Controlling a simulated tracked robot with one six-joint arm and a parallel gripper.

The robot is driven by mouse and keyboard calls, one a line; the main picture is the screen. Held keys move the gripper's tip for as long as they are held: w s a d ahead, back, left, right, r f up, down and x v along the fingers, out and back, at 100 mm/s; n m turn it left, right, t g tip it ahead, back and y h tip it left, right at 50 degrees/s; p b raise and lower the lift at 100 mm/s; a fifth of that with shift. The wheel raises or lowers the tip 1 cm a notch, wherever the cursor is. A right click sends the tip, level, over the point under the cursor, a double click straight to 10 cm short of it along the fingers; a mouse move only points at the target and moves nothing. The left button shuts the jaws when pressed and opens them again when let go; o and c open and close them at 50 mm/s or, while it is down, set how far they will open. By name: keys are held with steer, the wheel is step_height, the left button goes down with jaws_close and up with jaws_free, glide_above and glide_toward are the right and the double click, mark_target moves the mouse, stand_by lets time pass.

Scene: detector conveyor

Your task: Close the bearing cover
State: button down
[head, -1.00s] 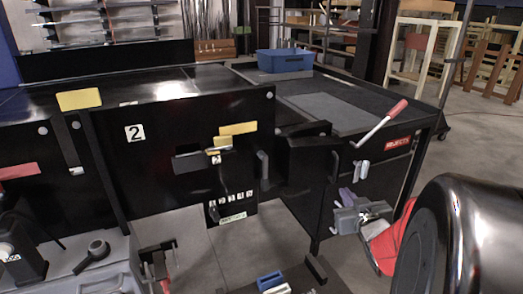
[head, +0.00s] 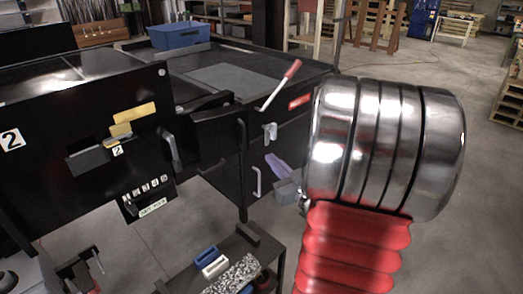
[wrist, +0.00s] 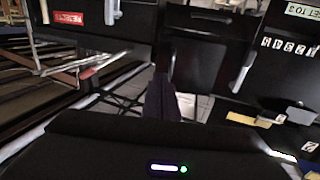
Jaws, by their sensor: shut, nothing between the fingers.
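What I take to be the bearing cover is a black hinged panel (head: 222,142) with a handle, standing out at an angle from the conveyor's front, so it looks open. It also shows in the wrist view as a dark panel (wrist: 196,62), which is seen upside down. My gripper (head: 274,160), with purple fingers, is to the right of the cover in the head view, apart from it as far as I can tell. In the wrist view its shut fingers (wrist: 160,92) point towards the gap beside the dark panel. Nothing shows between them.
A black front panel (head: 75,160) marked 2 has yellow labels and a handle (head: 170,150). A red-handled lever (head: 280,84) rises at the conveyor's corner. A blue bin (head: 180,35) sits on top. A low table (head: 230,256) with small blocks stands in front. Floor at right is open.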

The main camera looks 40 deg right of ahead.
mark_target(247, 135)
steer(key=x, duration=1.3)
steer(key=shift+w+d, duration=0.1)
steer(key=shift+w, duration=0.25)
steer(key=shift+w, duration=0.1)
